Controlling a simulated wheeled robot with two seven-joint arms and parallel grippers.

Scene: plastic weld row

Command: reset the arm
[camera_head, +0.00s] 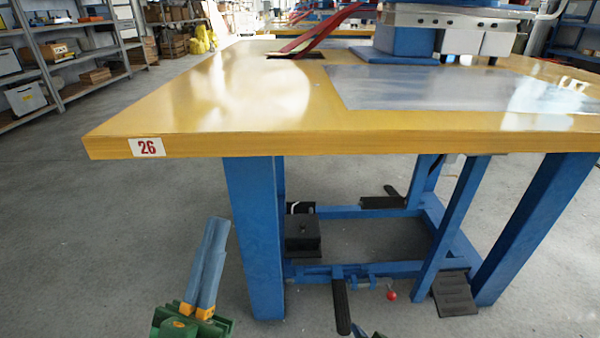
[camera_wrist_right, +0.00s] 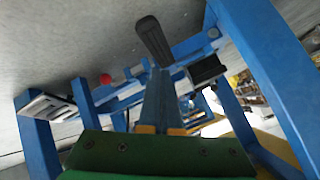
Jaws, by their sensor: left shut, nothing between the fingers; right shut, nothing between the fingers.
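My left gripper (camera_head: 217,225) is low in front of the yellow-topped table (camera_head: 190,100), at the lower left of the head view. Its two blue-grey fingers lie together, shut and empty, pointing up in the picture beside the table's blue front leg. Its green body is cut off by the bottom edge. My right gripper (camera_wrist_right: 161,72) shows in the right wrist view with its blue-grey fingers together, shut and empty, above its green body. Its tips are seen against a black pedal (camera_wrist_right: 154,40) of the table's frame; I cannot tell the gap.
The blue table legs (camera_head: 253,230) and lower frame stand close ahead, with black pedals and a red knob (camera_head: 391,295). A metal sheet (camera_head: 450,88) and a machine (camera_head: 455,30) are on the tabletop. Shelves (camera_head: 60,60) stand at the back left. The floor at left is clear.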

